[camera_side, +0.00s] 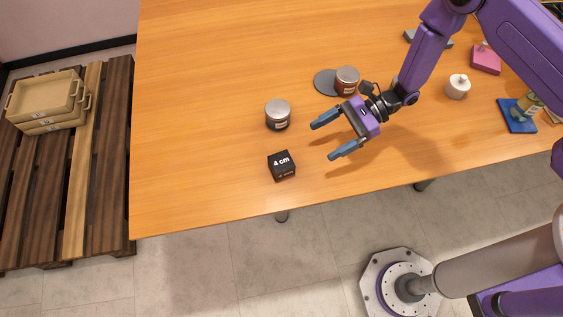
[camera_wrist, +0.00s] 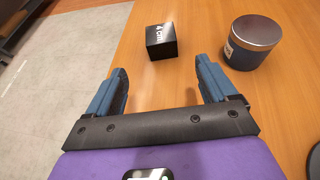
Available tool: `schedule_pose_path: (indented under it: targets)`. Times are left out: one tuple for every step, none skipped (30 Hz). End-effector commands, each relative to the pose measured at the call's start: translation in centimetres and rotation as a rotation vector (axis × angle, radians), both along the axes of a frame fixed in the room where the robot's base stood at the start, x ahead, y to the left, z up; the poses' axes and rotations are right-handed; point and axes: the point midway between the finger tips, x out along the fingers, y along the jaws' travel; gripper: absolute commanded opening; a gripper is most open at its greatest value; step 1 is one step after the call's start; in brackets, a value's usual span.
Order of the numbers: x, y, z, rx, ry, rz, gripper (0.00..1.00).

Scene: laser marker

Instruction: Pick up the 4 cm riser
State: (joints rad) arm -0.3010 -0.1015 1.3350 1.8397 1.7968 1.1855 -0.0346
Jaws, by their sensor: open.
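The 4 cm riser (camera_side: 281,166) is a small black block with white "4 cm" lettering on top. It sits on the wooden table near the front edge. In the wrist view the riser (camera_wrist: 161,41) lies ahead of the fingers, between their lines and apart from them. My gripper (camera_side: 334,139) is open and empty, to the right of the riser and above the table. It also shows in the wrist view (camera_wrist: 161,82), with its two blue fingers spread.
A silver-lidded dark jar (camera_side: 278,115) stands behind the riser, and shows right of it in the wrist view (camera_wrist: 252,42). A reddish jar (camera_side: 346,82) stands by a dark round disc (camera_side: 326,83). The table (camera_side: 200,120) is clear to the left.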

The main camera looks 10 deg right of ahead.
Motion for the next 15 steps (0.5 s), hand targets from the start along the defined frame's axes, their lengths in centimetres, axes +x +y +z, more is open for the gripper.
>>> schedule_pose_path:
  targets:
    - [-0.3, 1.0, -0.4, 0.000, 0.001, 0.005, 0.85]
    - [-0.5, 1.5, -0.7, 0.000, 0.001, 0.006, 0.85]
    - [-0.6, 2.2, -0.9, 0.000, 0.000, 0.005, 0.85]
    - [-0.6, 2.7, -1.1, 0.000, 0.000, 0.005, 0.85]
    - [-0.8, 3.2, -1.3, 0.000, 0.000, 0.005, 0.85]
    - [-0.9, 3.9, -1.6, 0.000, -0.001, 0.006, 0.85]
    - [-1.0, 4.4, -1.8, 0.000, 0.000, 0.007, 0.85]
    - [-1.1, 4.9, -2.0, 0.000, -0.001, 0.006, 0.85]
    - [-1.2, 5.6, -2.3, 0.000, 0.000, 0.005, 0.85]
    - [-1.3, 6.0, -2.5, 0.000, -0.001, 0.006, 0.85]
    - [-1.4, 6.5, -2.6, 0.001, -0.001, 0.006, 0.85]
    - [-1.5, 7.0, -2.9, 0.000, -0.001, 0.005, 0.85]
    - [-1.5, 7.3, -3.0, 0.000, -0.001, 0.005, 0.85]
    - [-1.6, 7.6, -3.1, 0.000, 0.000, 0.004, 0.85]
    - [-1.6, 8.0, -3.3, -0.001, -0.001, 0.004, 0.85]
